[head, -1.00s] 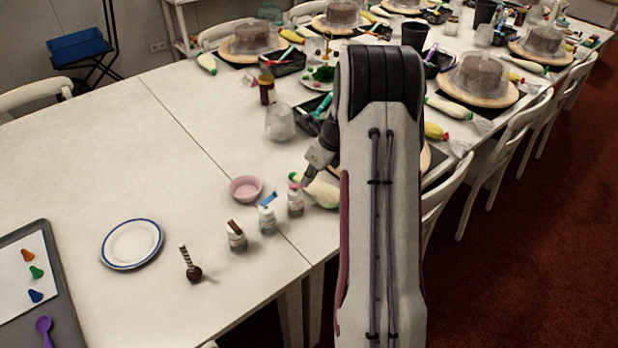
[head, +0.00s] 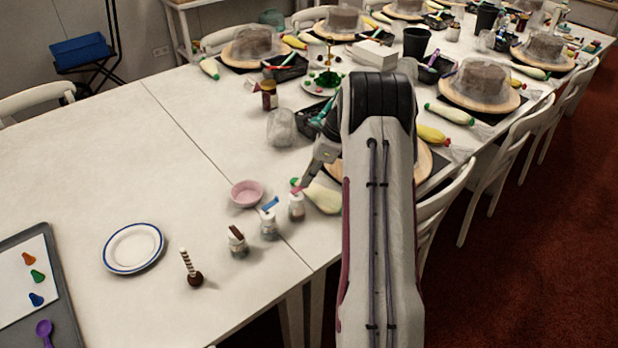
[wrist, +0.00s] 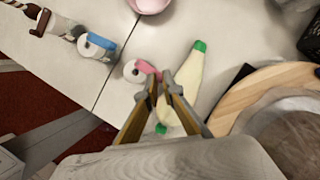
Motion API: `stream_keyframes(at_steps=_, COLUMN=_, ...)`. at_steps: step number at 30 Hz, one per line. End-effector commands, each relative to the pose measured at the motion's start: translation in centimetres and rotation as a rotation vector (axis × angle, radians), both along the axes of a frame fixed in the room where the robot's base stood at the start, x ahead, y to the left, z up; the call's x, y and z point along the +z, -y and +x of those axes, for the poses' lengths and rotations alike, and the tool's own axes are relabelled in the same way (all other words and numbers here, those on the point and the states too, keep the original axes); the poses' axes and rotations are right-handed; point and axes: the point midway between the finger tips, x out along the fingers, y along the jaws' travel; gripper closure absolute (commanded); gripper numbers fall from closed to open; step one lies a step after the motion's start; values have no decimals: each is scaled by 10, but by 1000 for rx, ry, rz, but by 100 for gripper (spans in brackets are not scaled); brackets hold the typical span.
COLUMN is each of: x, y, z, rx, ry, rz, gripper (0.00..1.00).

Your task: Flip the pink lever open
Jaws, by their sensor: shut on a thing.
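A small white jar (head: 297,210) with a pink lever (head: 295,190) on top stands at the right end of a short row of jars. The pink lever (wrist: 146,67) also shows in the wrist view, its end at my fingertips. My gripper (wrist: 160,80) is shut on the pink lever, with the two fingertips close together around its end. In the head view my gripper (head: 304,187) is small and reaches down to the jar from the upper right. The fingers partly hide the lever's end, so its exact angle is hard to tell.
Beside it stand a jar with a blue lever (head: 270,204) and one with a brown lever (head: 235,232). A pale piping bag (head: 322,198) lies close on the right. A pink bowl (head: 246,193) sits behind. Free table lies left, around a plate (head: 134,247).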

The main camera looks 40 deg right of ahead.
Motion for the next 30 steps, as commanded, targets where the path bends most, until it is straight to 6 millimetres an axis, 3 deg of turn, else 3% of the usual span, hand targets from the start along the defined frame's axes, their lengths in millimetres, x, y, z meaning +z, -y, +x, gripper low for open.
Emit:
stream_keyframes(at_steps=11, x=0, y=0, z=0, rx=4, ry=-1, rz=0, gripper=100)
stream_keyframes(at_steps=12, x=0, y=0, z=0, rx=4, ry=-1, rz=0, gripper=83)
stream_keyframes(at_steps=13, x=0, y=0, z=0, rx=4, ry=-1, rz=0, gripper=76)
stream_keyframes(at_steps=30, x=0, y=0, z=-1, rx=-19, ry=0, rz=0, gripper=76)
